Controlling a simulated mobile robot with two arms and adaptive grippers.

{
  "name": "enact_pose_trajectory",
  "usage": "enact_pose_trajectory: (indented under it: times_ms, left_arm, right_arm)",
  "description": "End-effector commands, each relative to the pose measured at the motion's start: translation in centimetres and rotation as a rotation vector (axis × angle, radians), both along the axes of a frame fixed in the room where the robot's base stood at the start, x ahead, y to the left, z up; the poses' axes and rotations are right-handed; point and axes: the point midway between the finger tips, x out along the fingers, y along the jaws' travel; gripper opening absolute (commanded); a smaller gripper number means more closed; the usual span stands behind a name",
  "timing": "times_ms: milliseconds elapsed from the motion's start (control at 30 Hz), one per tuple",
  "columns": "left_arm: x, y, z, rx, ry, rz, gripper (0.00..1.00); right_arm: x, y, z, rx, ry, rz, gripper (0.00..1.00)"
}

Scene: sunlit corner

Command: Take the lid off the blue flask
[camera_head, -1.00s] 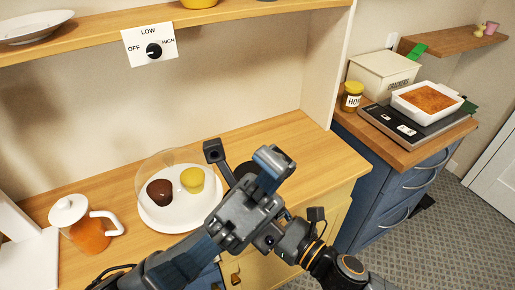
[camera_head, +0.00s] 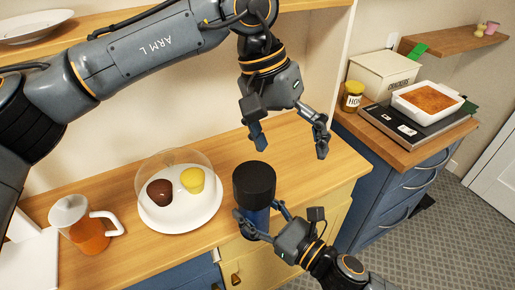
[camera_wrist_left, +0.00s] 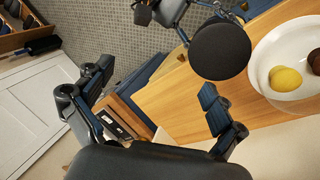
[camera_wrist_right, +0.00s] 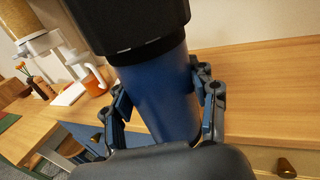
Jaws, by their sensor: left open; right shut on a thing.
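The blue flask (camera_head: 254,219) stands upright at the counter's front edge, its black lid (camera_head: 254,182) on top. The flask body also shows in the right wrist view (camera_wrist_right: 160,95), with the lid (camera_wrist_right: 130,22) above it. My right gripper (camera_head: 262,222) is shut on the blue body below the lid, one finger on each side. My left gripper (camera_head: 289,146) is open and empty, above the counter behind and to the right of the flask. In the left wrist view, the lid's round top (camera_wrist_left: 220,50) lies beyond my left gripper's open fingers (camera_wrist_left: 155,108), apart from them.
A white plate (camera_head: 180,218) with a brown and a yellow cupcake under a clear dome stands left of the flask. A jug of orange liquid (camera_head: 90,236) is further left. The counter right of the flask is clear.

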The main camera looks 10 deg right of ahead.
Motion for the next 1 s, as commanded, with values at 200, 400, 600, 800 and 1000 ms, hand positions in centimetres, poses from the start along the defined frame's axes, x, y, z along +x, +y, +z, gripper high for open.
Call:
enact_pose_trajectory:
  times_ms: [200,400,600,800,1000]
  left_arm:
    - [0.8,4.2,-1.3,0.236,-0.153,-0.135,0.95]
    - [1.1,5.2,-2.5,0.29,-0.177,-0.164,0.95]
    - [1.0,5.2,-5.5,0.289,-0.173,-0.163,0.95]
    - [1.1,5.2,-8.2,0.287,-0.173,-0.162,0.95]
    - [1.1,5.2,-9.5,0.286,-0.175,-0.163,0.95]
  right_arm:
    - [0.0,0.0,0.1,0.002,-0.002,0.001,0.0]
    - [0.0,0.0,0.1,0.001,-0.003,0.001,0.0]
    - [0.0,0.0,0.1,0.002,-0.002,0.001,0.0]
    - [0.0,0.0,0.2,0.002,-0.002,0.001,0.0]
    - [0.0,0.0,0.2,0.002,-0.002,0.001,0.0]
